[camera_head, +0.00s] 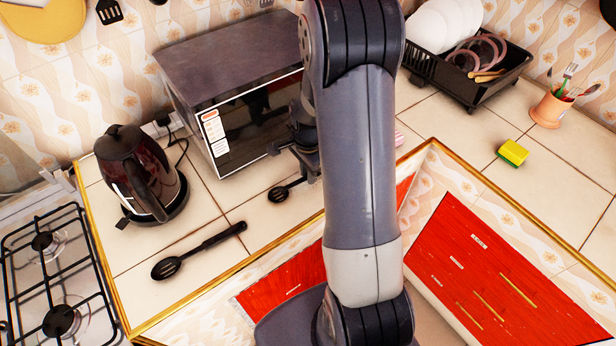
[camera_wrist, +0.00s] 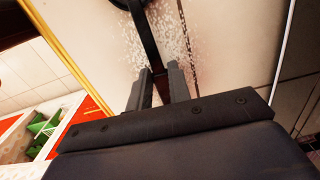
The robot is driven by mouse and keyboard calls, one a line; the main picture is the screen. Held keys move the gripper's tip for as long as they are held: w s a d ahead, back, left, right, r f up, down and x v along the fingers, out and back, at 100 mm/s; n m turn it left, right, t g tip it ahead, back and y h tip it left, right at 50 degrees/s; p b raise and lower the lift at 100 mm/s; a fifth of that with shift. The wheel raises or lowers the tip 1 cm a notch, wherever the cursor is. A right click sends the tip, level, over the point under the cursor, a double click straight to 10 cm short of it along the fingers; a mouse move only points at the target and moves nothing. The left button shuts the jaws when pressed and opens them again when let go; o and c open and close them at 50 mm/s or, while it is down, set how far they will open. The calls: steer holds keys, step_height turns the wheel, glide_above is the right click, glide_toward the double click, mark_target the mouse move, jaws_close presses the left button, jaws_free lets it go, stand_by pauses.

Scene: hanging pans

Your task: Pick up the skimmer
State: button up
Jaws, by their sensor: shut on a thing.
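A black skimmer with a small slotted round head (camera_head: 279,194) is at the counter beside the microwave's front right corner. Its handle runs up to the right toward my gripper (camera_head: 305,165), which is partly hidden behind my arm. In the wrist view a dark handle (camera_wrist: 147,30) runs from the top edge down to between the fingertips of my gripper (camera_wrist: 159,72), which is shut on it. Whether the skimmer touches the counter is hard to tell. A second black slotted spoon (camera_head: 195,252) lies flat on the counter at the left, apart from my gripper.
A microwave (camera_head: 240,85) stands close behind my gripper. A kettle (camera_head: 140,175) and gas stove (camera_head: 55,270) are at the left. A black dish rack (camera_head: 470,75), yellow sponge (camera_head: 513,152) and utensil cup (camera_head: 550,108) are at the right. The counter right of my arm is mostly clear.

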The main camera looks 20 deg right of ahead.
steer(key=shift+r, duration=0.1)
jaws_close()
step_height(320, 180, up, 10)
steer(key=b, duration=0.1)
stand_by(0.9)
